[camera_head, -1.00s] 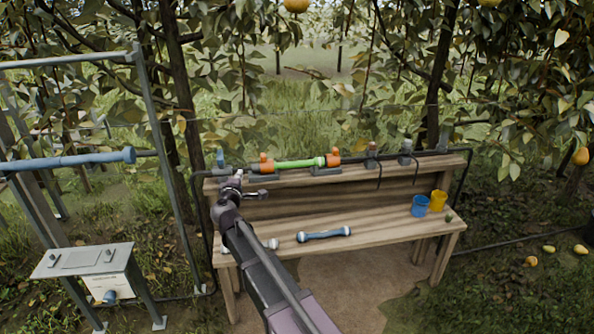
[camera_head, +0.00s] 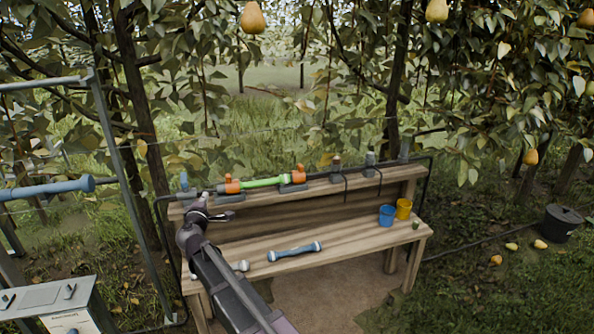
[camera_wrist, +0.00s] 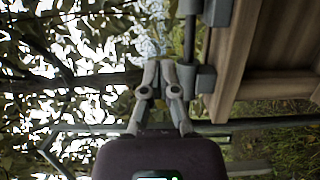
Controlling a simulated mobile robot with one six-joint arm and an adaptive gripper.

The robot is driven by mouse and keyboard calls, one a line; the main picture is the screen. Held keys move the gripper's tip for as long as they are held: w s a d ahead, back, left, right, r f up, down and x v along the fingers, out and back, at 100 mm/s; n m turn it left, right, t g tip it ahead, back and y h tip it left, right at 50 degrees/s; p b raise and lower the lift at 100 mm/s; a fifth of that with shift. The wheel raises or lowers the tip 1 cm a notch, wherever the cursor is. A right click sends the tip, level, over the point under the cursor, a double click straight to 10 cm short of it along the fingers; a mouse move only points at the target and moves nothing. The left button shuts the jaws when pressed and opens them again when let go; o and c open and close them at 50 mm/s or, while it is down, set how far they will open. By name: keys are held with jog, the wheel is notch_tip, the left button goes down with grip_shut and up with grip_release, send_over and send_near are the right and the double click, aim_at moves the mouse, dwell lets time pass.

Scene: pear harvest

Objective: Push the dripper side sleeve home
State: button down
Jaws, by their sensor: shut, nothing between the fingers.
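A green tube (camera_head: 264,182) lies in line along the bench's raised back shelf. An orange sleeve (camera_head: 231,185) is at its left end and another orange sleeve (camera_head: 298,175) at its right end. I cannot tell which one is the dripper side, or whether either is fully seated. My gripper (camera_head: 207,203) is at the shelf's left end, left of the left orange sleeve and apart from it. In the wrist view my gripper (camera_wrist: 164,70) has its fingers together and empty, beside a dark pipe (camera_wrist: 190,40) and grey blocks. Neither orange sleeve shows there.
A blue-grey tube piece (camera_head: 294,252) lies on the lower bench top, with blue (camera_head: 387,215) and yellow (camera_head: 404,209) cups to its right. Dark upright fittings (camera_head: 336,169) stand right of the sleeves. A metal frame (camera_head: 122,185) stands left. Branches hang behind.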

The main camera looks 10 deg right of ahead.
jog(key=w+d+f+m+g, duration=0.1)
jog(key=d+f+m, duration=0.1)
jog(key=d+m, duration=0.1)
jog(key=w+d+f+m+g, duration=0.1)
jog(key=d+f+m+g, duration=0.1)
jog(key=d, duration=0.4)
jog(key=w+d+f+m+g, duration=0.1)
jog(key=d+f+m+g, duration=0.1)
jog(key=d+f+m, duration=0.2)
jog(key=shift+d, duration=0.7)
jog(key=d+f+m+g+y, duration=0.2)
jog(key=d+f+m+y, duration=0.15)
jog(key=d+m, duration=0.45)
jog(key=d+r+m+t+y, duration=0.2)
jog(key=d+r+m, duration=0.3)
jog(key=d, duration=0.6)
jog(key=d+r+m+t+y, duration=0.3)
jog(key=d+r+m, duration=0.3)
jog(key=d, duration=0.5)
jog(key=shift+r+m+t, duration=0.25)
jog(key=shift+m+t, duration=0.45)
jog(key=shift+m, duration=0.5)
